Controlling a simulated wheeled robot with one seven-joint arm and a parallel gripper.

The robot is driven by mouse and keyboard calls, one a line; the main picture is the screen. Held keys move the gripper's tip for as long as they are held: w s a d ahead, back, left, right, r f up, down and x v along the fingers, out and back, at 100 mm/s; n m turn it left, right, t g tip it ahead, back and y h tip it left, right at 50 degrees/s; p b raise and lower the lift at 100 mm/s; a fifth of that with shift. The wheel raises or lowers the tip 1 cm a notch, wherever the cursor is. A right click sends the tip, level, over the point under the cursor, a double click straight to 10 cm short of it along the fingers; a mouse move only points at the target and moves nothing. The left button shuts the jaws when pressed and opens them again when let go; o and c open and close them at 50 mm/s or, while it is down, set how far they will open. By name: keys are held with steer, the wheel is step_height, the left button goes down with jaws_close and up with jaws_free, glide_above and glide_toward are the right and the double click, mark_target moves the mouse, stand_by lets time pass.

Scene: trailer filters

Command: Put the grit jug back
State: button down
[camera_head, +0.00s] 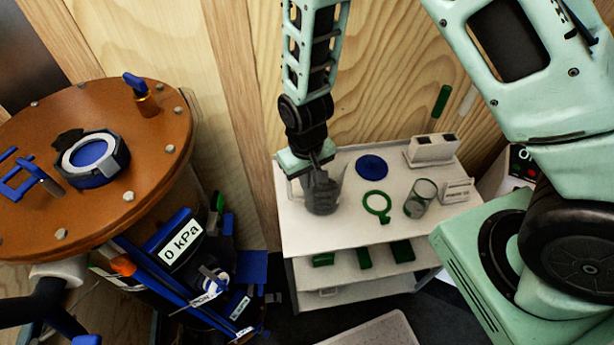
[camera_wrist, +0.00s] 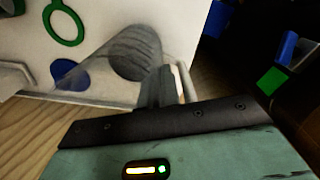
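The grit jug (camera_head: 322,196) is a clear jug with dark grit in its lower part. It is upright at the left end of the white cart's top (camera_head: 345,228). Whether its base touches the cart top cannot be told. My gripper (camera_head: 316,166) points down at the jug's upper part and appears shut on its handle. In the wrist view, the dark grit (camera_wrist: 136,52) lies just beyond my fingertips (camera_wrist: 170,88), and the jug's clear wall spreads to the left. The fingers partly hide the handle.
A blue disc (camera_head: 371,165), a green ring (camera_head: 377,205), a clear cylinder (camera_head: 420,198) and a white box (camera_head: 432,149) are on the cart top. Green items (camera_head: 364,258) lie on its lower shelf. A large brown-lidded vessel (camera_head: 150,190) stands at left. A wooden wall is close behind.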

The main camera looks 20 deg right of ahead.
steer(key=shift+f, duration=0.1)
steer(key=shift+f, duration=0.15)
steer(key=c, duration=1.6)
jaws_free()
step_height(320, 180, up, 12)
steer(key=b, duration=0.2)
steer(key=s+r+n, duration=0.2)
steer(key=s+r, duration=0.1)
steer(key=s, duration=0.3)
steer(key=s+a+r+n, duration=0.1)
steer(key=s+r+n, duration=0.1)
steer(key=s, duration=0.4)
steer(key=s+r+n, duration=0.1)
steer(key=s+r, duration=0.4)
steer(key=s, duration=0.1)
steer(key=shift+s+a+n+y, duration=0.1)
steer(key=shift+a+n+y, duration=0.3)
